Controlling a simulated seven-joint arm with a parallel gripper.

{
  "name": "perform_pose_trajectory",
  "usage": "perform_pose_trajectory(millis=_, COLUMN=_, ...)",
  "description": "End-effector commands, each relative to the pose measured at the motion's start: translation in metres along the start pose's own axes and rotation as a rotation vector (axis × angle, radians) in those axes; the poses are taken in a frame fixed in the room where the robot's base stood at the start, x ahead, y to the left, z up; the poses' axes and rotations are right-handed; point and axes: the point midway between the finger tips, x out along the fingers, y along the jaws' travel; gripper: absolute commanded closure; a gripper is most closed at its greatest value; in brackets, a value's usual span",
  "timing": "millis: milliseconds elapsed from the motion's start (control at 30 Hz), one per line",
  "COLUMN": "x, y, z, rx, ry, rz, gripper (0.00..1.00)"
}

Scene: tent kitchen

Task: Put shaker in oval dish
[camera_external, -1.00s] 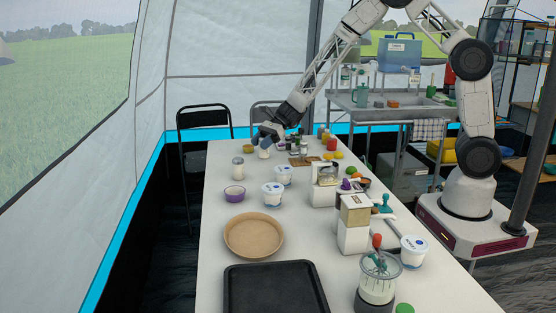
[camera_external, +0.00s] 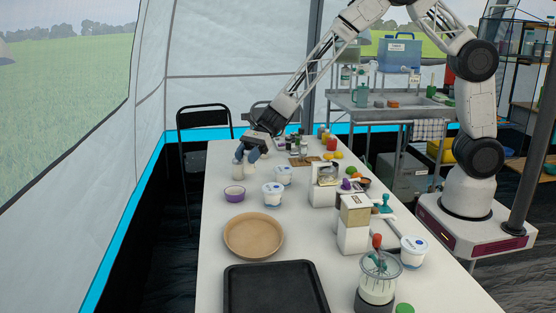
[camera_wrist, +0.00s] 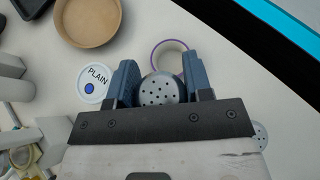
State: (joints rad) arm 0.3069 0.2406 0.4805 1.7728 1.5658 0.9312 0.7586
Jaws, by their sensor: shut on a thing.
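My gripper (camera_wrist: 162,90) is shut on a shaker (camera_wrist: 159,89) with a round, grey, perforated top. In the external view, the pale held shaker (camera_external: 252,156) is partly hidden by my gripper (camera_external: 250,144) at the far left of the table. I cannot tell its exact height above the table. The oval dish appears to be the wide, shallow tan dish (camera_external: 253,236), empty, on the near left part of the table. It also shows at the top of the wrist view (camera_wrist: 88,20).
A second shaker (camera_external: 238,172) stands close to my gripper. A purple-rimmed bowl (camera_external: 234,194) and white tubs (camera_external: 273,194) lie between my gripper and the tan dish. A black tray (camera_external: 275,288) is at the near edge. Cartons and jars crowd the right side.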

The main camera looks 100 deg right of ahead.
Motion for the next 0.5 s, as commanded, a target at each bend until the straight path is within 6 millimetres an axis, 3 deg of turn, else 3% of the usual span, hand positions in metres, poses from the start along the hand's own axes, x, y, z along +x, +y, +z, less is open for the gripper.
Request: perform_pose_trajectory(millis=500, x=0.101, y=0.084, z=0.074, rx=-0.089, ry=0.0, rz=0.162, gripper=0.79)
